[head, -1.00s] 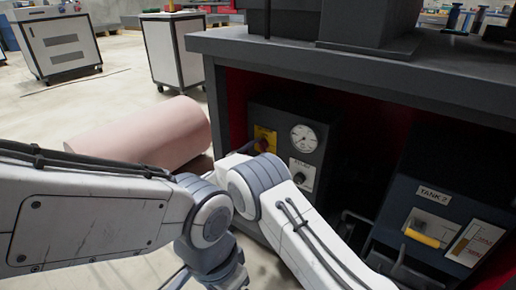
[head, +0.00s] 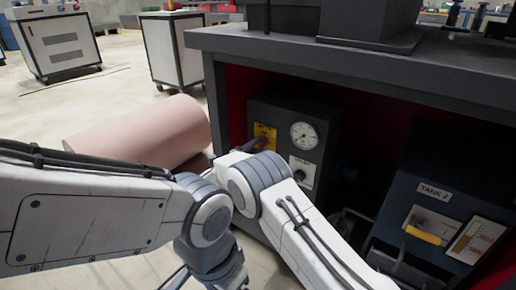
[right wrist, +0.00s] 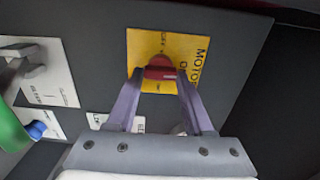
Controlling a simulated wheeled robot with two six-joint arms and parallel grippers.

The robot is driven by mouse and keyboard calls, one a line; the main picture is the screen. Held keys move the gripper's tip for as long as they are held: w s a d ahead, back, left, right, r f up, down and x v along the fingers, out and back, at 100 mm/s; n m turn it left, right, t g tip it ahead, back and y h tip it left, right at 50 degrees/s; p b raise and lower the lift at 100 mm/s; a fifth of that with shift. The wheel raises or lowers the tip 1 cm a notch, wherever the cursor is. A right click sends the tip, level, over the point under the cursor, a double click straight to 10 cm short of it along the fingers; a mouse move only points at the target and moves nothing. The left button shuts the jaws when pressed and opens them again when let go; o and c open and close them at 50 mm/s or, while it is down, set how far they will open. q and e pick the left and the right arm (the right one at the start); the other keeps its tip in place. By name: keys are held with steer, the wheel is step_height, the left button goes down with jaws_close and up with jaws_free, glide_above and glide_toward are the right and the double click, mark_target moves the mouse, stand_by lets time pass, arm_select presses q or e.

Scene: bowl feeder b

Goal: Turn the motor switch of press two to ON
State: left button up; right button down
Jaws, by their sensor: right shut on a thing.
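The motor switch (right wrist: 160,68) is a red knob on a yellow plate (right wrist: 142,45) marked MOTOR in the right wrist view. In the head view the yellow plate (head: 269,131) shows on a dark control box, with the knob mostly hidden. My right gripper (right wrist: 164,76) is shut on the red knob, one finger on each side of it. The plate's small markings are too blurred to tell the switch position. My left arm crosses the lower left; its fingers do not show.
A round gauge (head: 303,135) and a white-labelled knob (head: 302,170) sit right of the switch. The box stands inside a dark cabinet (head: 350,65). A unit labelled TANK 2 (head: 437,192) is at the right. A pink roll (head: 140,135) lies on the floor left of the cabinet.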

steer(key=shift+f, duration=0.1)
steer(key=shift+c, duration=1.4)
jaws_free()
steer(key=shift+s, duration=0.15)
